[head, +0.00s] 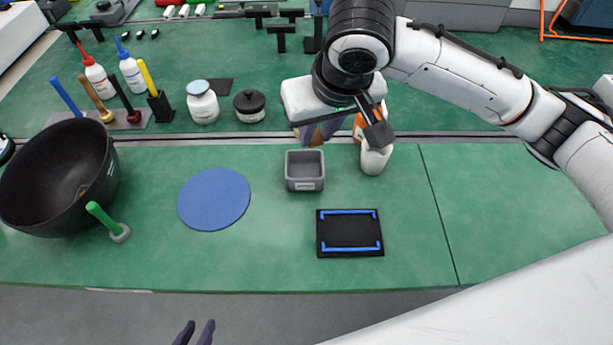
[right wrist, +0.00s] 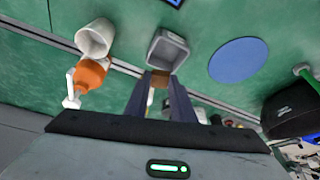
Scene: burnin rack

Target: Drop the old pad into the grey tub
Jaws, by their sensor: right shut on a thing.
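The grey tub (head: 305,184) stands open and looks empty on the green bench, left of the middle seam. It also shows in the right wrist view (right wrist: 180,43), just beyond my right fingertips. My right gripper (right wrist: 162,76) is shut on a small brown pad (right wrist: 160,79). In the head view my right gripper (head: 318,136) is just behind the tub, and the pad is mostly hidden by it. The pad appears above the tub's back side; its exact height is hard to tell. My left gripper (head: 196,333) is low at the front edge, fingers apart and empty.
A white cup (head: 375,160) and an orange bottle (head: 359,128) stand close right of the tub. A black plate with blue strips (head: 349,233) lies in front right. A blue disc (head: 213,199), green-handled tool (head: 104,219) and black bowl (head: 58,180) are left. The right bench is clear.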

